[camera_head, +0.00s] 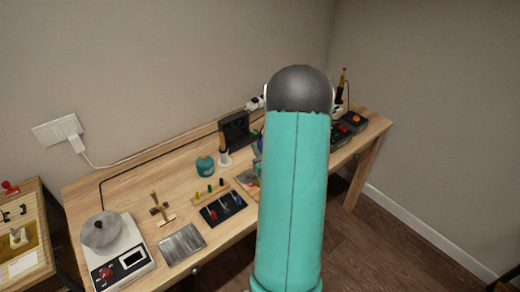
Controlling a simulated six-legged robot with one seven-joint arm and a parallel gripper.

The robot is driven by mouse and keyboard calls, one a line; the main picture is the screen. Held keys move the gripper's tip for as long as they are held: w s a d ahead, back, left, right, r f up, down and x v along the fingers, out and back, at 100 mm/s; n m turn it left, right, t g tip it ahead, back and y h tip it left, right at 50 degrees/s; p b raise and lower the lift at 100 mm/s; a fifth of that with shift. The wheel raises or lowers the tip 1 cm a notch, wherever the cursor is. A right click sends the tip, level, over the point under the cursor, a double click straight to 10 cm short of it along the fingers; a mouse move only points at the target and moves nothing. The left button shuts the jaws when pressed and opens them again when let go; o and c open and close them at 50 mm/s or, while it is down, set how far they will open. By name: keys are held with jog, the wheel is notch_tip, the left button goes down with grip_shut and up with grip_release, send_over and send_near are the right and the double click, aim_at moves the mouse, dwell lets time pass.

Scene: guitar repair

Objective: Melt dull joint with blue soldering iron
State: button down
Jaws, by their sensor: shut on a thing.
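My own teal arm link with a dark rounded cap fills the middle of the head view and covers part of the workbench (150,187). My gripper is not visible; it is probably behind this link. A small blue piece (258,146) shows at the link's left edge; I cannot tell whether it is the blue soldering iron. Below it lies a light board or mat (246,179) with small coloured parts, partly hidden by the link. The dull joint cannot be made out.
A scale-like device with a round metal pot (102,230) stands front left. A grey metal plate (182,244), a dark tray (223,208), a teal pot (205,167) and a black fan-like box (234,130) stand on the bench. Dark devices (351,123) are at the right end.

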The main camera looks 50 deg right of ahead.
aim_at(260, 141)
jog(key=shift+r, duration=3.5)
jog(key=d+r, duration=0.2)
jog(key=d, duration=0.6)
